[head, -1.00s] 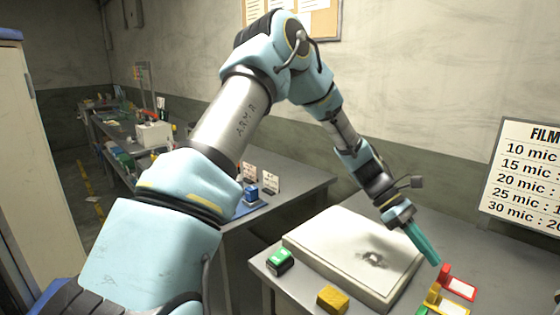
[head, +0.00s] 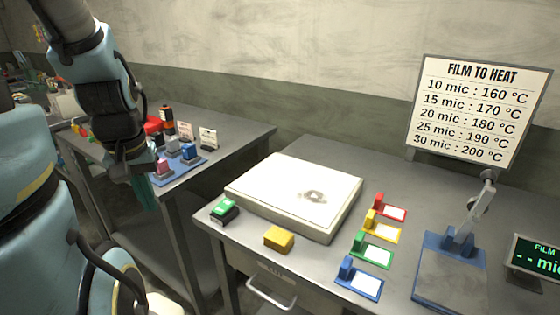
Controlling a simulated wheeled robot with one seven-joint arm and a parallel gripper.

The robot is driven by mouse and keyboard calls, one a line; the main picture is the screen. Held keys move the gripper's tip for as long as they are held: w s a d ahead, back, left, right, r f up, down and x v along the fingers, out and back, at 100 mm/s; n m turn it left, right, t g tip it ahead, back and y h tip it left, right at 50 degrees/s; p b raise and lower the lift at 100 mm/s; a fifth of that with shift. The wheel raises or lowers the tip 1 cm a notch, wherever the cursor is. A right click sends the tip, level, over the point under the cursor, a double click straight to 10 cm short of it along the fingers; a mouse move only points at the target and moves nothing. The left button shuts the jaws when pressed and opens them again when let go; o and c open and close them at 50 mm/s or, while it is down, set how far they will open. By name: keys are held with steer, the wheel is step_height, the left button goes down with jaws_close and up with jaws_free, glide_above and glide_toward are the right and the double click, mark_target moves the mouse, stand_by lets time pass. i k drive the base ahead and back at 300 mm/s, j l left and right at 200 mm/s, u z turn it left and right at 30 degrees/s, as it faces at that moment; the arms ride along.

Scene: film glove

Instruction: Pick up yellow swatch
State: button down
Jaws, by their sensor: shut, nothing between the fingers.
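A yellow swatch with a white label face (head: 383,227) lies on the right-hand grey table, in a row between a red swatch (head: 390,208) and a green swatch (head: 373,251). A blue swatch (head: 359,280) is at the near end of the row. My gripper (head: 147,194) hangs at the left with teal fingers pointing down, beside the front edge of the left bench. It is shut and empty, well apart from the yellow swatch.
A pale flat-topped box (head: 255,205) stands left of the swatches. A yellow block (head: 279,239) and a green-topped block (head: 224,209) are on the table's near side. A blue stand (head: 447,268) and a display (head: 535,257) are at right. A blue tray (head: 181,167) is on the left bench.

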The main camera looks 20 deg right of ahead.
mark_target(384, 231)
steer(key=k+l+u, duration=0.35)
steer(key=l, duration=0.2)
steer(key=k+l+u, duration=0.35)
steer(key=k+l, duration=0.1)
